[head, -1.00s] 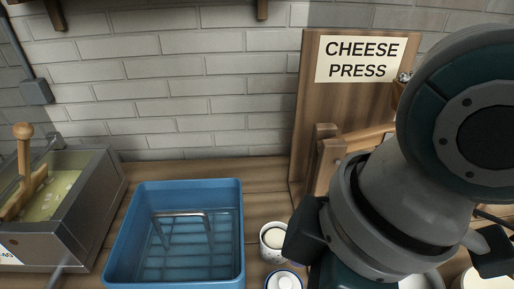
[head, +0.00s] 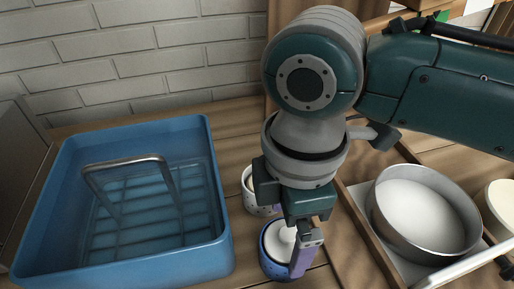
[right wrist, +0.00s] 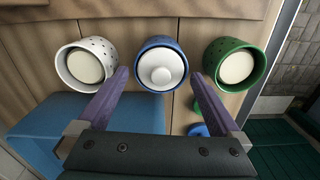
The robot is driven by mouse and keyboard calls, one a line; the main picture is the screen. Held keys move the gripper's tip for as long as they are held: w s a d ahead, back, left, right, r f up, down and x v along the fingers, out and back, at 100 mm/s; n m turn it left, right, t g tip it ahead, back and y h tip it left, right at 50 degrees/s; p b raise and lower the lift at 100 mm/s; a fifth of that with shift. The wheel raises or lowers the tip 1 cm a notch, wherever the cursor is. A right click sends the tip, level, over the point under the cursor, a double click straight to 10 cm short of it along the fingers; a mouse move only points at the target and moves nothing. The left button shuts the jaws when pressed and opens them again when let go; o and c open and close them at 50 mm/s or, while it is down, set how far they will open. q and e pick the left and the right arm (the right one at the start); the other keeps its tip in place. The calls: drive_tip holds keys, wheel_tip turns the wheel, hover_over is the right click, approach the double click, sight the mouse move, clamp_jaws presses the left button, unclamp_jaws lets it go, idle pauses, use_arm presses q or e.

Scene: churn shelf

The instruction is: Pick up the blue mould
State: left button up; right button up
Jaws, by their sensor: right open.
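The blue mould (head: 275,262) stands on the wooden counter, partly behind my right gripper in the head view. It is a blue round cup with a white lid and knob, and it shows centred in the right wrist view (right wrist: 161,65). My right gripper (head: 304,255) is open, with purple fingers pointing at it. In the right wrist view the fingertips (right wrist: 158,75) lie to either side of the mould's lower part, with gaps visible. I cannot tell their exact depth. My left gripper is not in view.
A white speckled mould (right wrist: 86,65) and a green mould (right wrist: 235,63) flank the blue one. A blue basin (head: 215,190) with a wire rack stands left. A metal pan (head: 425,215) sits in a tray to the right.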

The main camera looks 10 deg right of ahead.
sight(278, 273)
wheel_tip(278, 273, down, 4)
drive_tip(key=shift+s+r+b, duration=0.1)
drive_tip(key=shift+b, duration=0.2)
drive_tip(key=shift+r, duration=0.1)
drive_tip(key=c, duration=1.1)
